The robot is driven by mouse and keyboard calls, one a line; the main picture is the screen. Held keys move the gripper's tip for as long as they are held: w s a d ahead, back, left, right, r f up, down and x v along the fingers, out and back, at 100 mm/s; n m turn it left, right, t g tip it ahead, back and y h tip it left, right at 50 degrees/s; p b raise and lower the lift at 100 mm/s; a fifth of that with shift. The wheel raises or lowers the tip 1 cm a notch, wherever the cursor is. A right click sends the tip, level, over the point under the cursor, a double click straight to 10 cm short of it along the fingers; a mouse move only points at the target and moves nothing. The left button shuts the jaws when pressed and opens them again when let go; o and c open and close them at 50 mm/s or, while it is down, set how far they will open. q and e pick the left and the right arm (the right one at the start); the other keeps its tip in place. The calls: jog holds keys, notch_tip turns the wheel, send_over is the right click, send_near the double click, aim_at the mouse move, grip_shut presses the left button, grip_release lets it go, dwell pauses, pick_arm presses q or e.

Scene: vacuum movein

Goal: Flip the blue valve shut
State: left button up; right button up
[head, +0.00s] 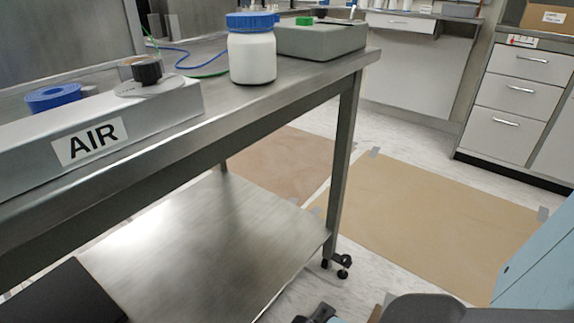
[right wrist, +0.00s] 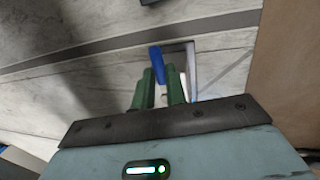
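A blue valve lever (right wrist: 156,60) shows in the right wrist view, in front of a pale rectangular plate (right wrist: 191,70). My right gripper (right wrist: 161,76) has its two green fingers on either side of the lever's lower part. The fingers stand apart, and a narrow gap shows between the lever and the right finger. The lever's lower end and its mount are partly hidden between the fingers. I cannot make out the lever in the head view. My left gripper is not in view.
In the head view a steel table (head: 310,80) carries a box marked AIR (head: 90,142) with a black knob (head: 147,70), a blue ring (head: 52,96), a white bottle (head: 252,57) and a grey box (head: 320,40). Brown floor sheets (head: 430,210) leave open room at the right.

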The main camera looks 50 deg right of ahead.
grip_shut()
jog(key=s+a+m+g+h+p, duration=0.2)
jog(key=s+a+m, duration=0.2)
jog(key=m, duration=1.3)
jog(key=shift+s+a+m+p, duration=0.2)
jog(key=shift+a+m+p, duration=0.1)
jog(key=shift+m, duration=0.1)
dwell(0.3)
jog(key=shift+a, duration=0.1)
jog(key=o, duration=0.7)
grip_release()
jog(key=shift+r, duration=0.1)
